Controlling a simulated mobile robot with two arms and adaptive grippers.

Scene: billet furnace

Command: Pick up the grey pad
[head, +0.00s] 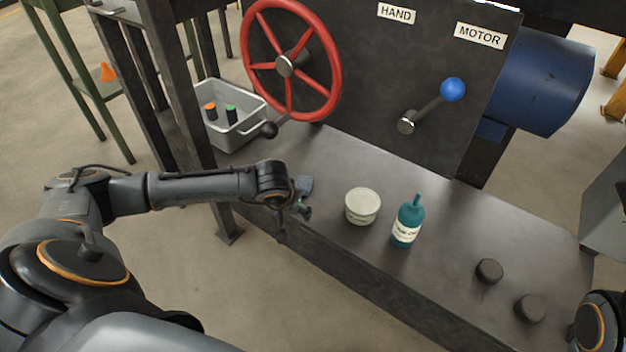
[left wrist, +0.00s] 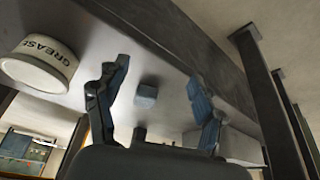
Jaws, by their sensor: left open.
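The grey pad (head: 305,184) is a small blue-grey block on the dark bench, near its front edge. In the left wrist view the pad (left wrist: 147,91) shows in the gap between the two fingers, beyond their tips, with nothing gripping it. My left gripper (head: 300,204) is at the bench's front edge beside the pad, partly hidden by its own wrist. Its fingers stand wide apart and empty in the left wrist view (left wrist: 160,88). Part of my right arm shows at the bottom right corner of the head view; its gripper is out of view.
A white grease tub (head: 363,206) and a teal bottle (head: 408,222) stand right of the pad. Two dark round pucks (head: 489,271) lie farther right. A grey bin (head: 243,130), a red handwheel (head: 335,62) and a blue-knobbed lever (head: 430,106) are behind. A dark post (head: 186,112) stands at left.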

